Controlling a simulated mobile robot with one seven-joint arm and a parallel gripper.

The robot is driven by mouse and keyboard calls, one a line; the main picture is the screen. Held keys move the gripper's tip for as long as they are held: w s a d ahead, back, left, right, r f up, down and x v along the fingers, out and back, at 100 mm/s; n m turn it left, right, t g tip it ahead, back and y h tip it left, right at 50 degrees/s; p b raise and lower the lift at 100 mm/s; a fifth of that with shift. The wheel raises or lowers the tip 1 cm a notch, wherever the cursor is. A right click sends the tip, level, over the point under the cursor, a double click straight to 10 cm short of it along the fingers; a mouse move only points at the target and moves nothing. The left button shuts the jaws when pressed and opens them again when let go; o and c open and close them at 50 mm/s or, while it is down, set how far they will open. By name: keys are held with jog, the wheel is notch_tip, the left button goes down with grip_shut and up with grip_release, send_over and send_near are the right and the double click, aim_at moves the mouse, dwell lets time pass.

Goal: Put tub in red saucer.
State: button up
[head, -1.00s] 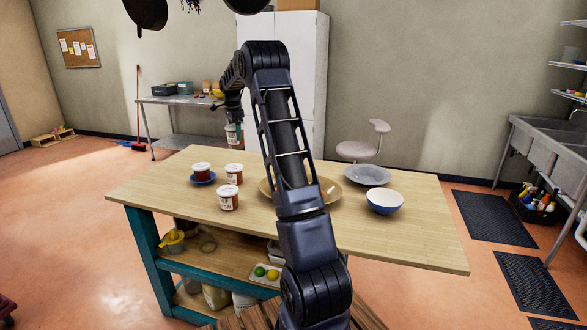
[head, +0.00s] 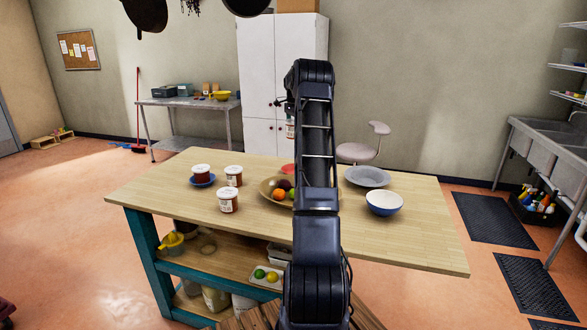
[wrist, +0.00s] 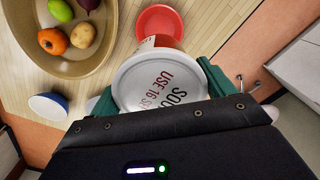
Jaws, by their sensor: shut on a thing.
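The held tub (wrist: 150,85) has a white lid with printed lettering and shows close up in the wrist view. My gripper (wrist: 158,92) is shut on it, with a green finger on each side. In the head view, a small part of the tub (head: 290,129) shows left of my arm, above the table's far side; my arm hides most of the gripper. The red saucer (wrist: 160,22) lies on the table below the tub in the wrist view, partly covered by it. In the head view, the saucer (head: 287,168) is behind the fruit bowl, partly hidden by my arm.
A wooden fruit bowl (head: 268,195) stands near the saucer. A grey plate (head: 367,175) and a blue-white bowl (head: 384,203) are to the right. Another tub (head: 201,170) sits on a blue saucer (head: 202,181); two more tubs (head: 233,176) (head: 228,200) stand nearby.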

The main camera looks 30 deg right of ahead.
notch_tip(320, 180, down, 20)
jog(key=shift+r, duration=0.25)
dwell(0.4)
jog(key=shift+f, duration=0.1)
jog(key=o, duration=1.1)
jog(key=shift+o, duration=0.2)
